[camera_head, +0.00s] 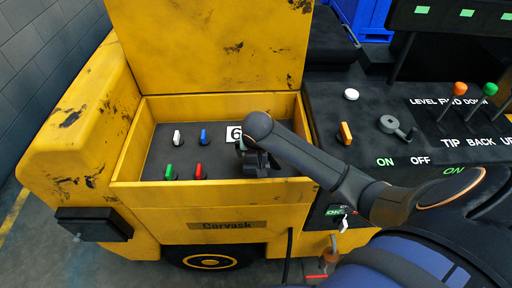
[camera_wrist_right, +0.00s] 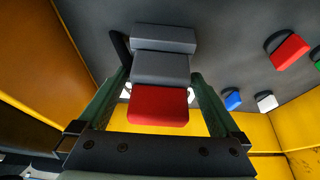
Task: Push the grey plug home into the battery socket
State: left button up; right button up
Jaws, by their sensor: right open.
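The grey plug (camera_wrist_right: 160,68) shows in the right wrist view as a grey block with a red block (camera_wrist_right: 158,105) at its near end. A further grey block (camera_wrist_right: 165,40), perhaps the battery socket, sits behind it against the dark panel; I cannot tell how deep the plug sits. My right gripper (camera_wrist_right: 155,92) is open, with one green finger on each side of the plug, and gaps appear beside it. In the head view my right gripper (camera_head: 257,160) is low in the yellow compartment, and its wrist hides the plug. My left gripper is not in view.
The yellow compartment (camera_head: 145,150) has raised walls around the dark panel. White (camera_head: 177,137), blue (camera_head: 203,135), green (camera_head: 169,172) and red (camera_head: 199,171) pieces stand left of my gripper. A raised yellow lid (camera_head: 210,45) stands behind. A control console (camera_head: 350,110) is at right.

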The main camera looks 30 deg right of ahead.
jog(key=v, duration=1.2)
jog(key=shift+r+p, duration=0.15)
jog(key=shift+p, duration=0.25)
